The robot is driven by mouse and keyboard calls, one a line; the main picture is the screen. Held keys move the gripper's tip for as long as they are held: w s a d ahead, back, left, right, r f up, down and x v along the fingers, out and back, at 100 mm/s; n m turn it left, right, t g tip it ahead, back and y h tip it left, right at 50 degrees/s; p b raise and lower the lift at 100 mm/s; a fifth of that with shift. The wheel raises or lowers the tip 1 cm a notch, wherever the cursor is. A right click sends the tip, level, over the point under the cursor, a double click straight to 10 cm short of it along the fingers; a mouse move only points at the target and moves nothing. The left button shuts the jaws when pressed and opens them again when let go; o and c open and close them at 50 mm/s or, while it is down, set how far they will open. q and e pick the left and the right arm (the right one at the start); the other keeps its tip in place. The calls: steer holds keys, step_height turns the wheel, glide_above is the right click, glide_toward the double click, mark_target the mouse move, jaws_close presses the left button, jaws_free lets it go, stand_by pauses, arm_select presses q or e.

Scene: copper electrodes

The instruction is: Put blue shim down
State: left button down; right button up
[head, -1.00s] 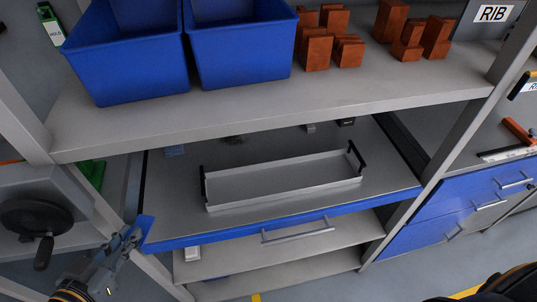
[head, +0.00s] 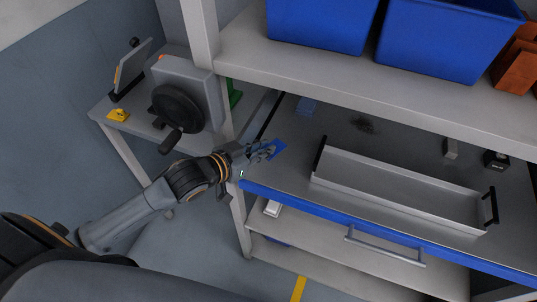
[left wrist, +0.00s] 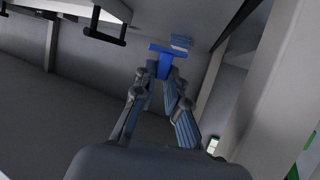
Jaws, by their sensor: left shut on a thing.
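My left gripper (head: 262,152) is shut on a blue shim (head: 279,149), a small flat plate that sticks out ahead of the fingertips. The gripper is over the left front part of the grey drawer surface (head: 290,170), behind its blue front edge. In the left wrist view the blue shim (left wrist: 164,65) sits between the two fingertips of my left gripper (left wrist: 162,85). My right gripper is not in view.
A grey tray (head: 395,205) with black handles stands on the drawer, right of the gripper. A shelf (head: 350,88) with blue bins (head: 430,40) hangs above. A grey upright (head: 206,40) is at the left. Drawer surface between gripper and tray is clear.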

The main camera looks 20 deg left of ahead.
mark_target(268, 165)
arm_select(q)
steer(key=w+f, duration=0.2)
steer(key=f, duration=0.1)
steer(key=shift+w+d+f, duration=0.1)
steer(key=shift+w+d, duration=0.05)
steer(key=shift+w, duration=0.25)
steer(key=shift+f+p, duration=0.4)
steer(key=shift+f, duration=1.25)
steer(key=shift+d, duration=0.1)
steer(key=c, duration=1.4)
jaws_free()
steer(key=shift+f, duration=0.15)
steer(key=shift+s+r, duration=0.1)
steer(key=shift+r, duration=0.1)
steer(key=shift+b+v, duration=0.5)
steer(key=shift+v, duration=5.4)
